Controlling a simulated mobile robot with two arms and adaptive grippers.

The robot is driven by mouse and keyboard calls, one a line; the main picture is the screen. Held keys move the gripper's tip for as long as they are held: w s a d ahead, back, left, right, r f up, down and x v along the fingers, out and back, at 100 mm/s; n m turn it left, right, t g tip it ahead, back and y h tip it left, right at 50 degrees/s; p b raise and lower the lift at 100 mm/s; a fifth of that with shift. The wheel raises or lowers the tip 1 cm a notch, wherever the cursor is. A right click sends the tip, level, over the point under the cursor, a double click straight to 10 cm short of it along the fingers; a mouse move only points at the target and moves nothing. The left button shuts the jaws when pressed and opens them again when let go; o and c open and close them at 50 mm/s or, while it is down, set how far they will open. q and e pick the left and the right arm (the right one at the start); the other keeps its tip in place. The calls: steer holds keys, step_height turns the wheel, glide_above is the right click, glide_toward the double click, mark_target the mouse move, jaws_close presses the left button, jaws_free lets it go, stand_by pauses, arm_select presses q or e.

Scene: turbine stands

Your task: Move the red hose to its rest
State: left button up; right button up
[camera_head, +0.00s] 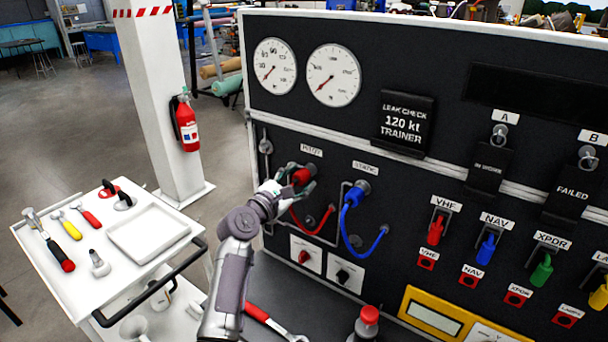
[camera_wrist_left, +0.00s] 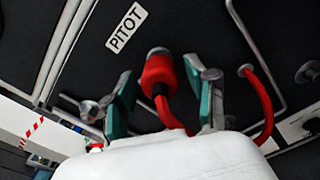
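The red hose (camera_head: 313,226) hangs in a loop on the black panel. Its red connector end (camera_head: 302,177) is at the port under the PITOT label, and its other end meets the panel lower right. My left gripper (camera_head: 297,185) is at the connector. In the left wrist view, the red connector (camera_wrist_left: 158,73) lies between the two green-padded fingers of my left gripper (camera_wrist_left: 160,90). Small gaps show on both sides, so the fingers are open around it. The hose's lower part is partly hidden by the white gripper body in that view. My right gripper is not visible.
A blue hose (camera_head: 347,222) hangs at the STATIC port just right. Two knobs (camera_head: 306,256) sit below. A dark ledge holds a red-handled wrench (camera_head: 272,322) and a red-capped item (camera_head: 367,322). A white tool cart (camera_head: 75,262) stands at left.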

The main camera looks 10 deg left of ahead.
mark_target(296, 181)
arm_select(q)
jaws_close()
steer(key=shift+s, duration=0.15)
steer(key=shift+s+a+p, duration=0.2)
steer(key=shift+s+p, duration=0.1)
steer(key=shift+s, duration=0.1)
stand_by(0.4)
steer(key=shift+p+v, duration=1.05)
steer(key=shift+v, duration=0.4)
